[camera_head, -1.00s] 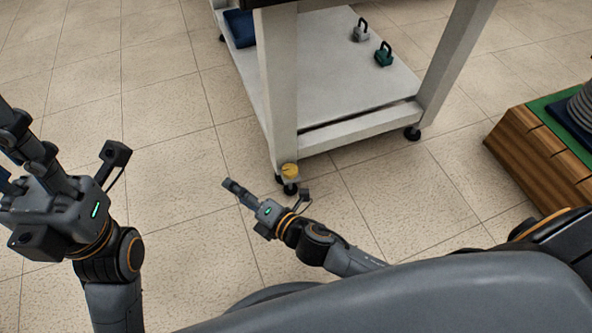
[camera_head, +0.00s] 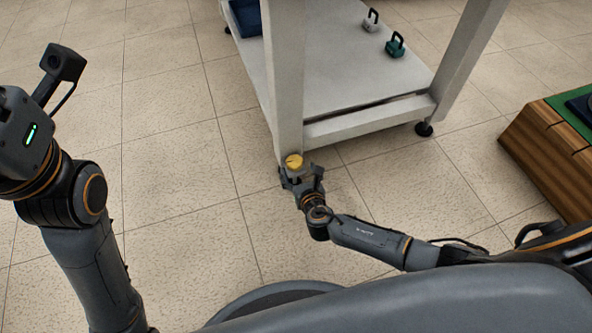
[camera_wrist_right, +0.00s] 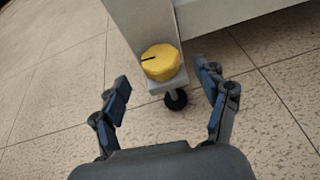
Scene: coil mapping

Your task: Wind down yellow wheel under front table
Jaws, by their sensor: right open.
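The yellow wheel (camera_head: 294,161) is at the foot of the near leg of the white table (camera_head: 289,90). In the right wrist view the yellow wheel (camera_wrist_right: 161,62) shows as a knob with a dark line on it, above a black caster (camera_wrist_right: 176,99). My right gripper (camera_head: 290,172) is just in front of the wheel in the head view. In the right wrist view its two fingers (camera_wrist_right: 165,86) are spread apart, with the wheel beyond and between them, and nothing is held. The fingers of my left gripper are outside the head view; only its wrist and body show at the left.
The table's lower shelf (camera_head: 335,65) carries a grey weight (camera_head: 371,21), a green weight (camera_head: 396,46) and a blue item (camera_head: 246,18). A wooden box (camera_head: 552,150) with a green top stands at the right. The tiled floor left of the table is clear.

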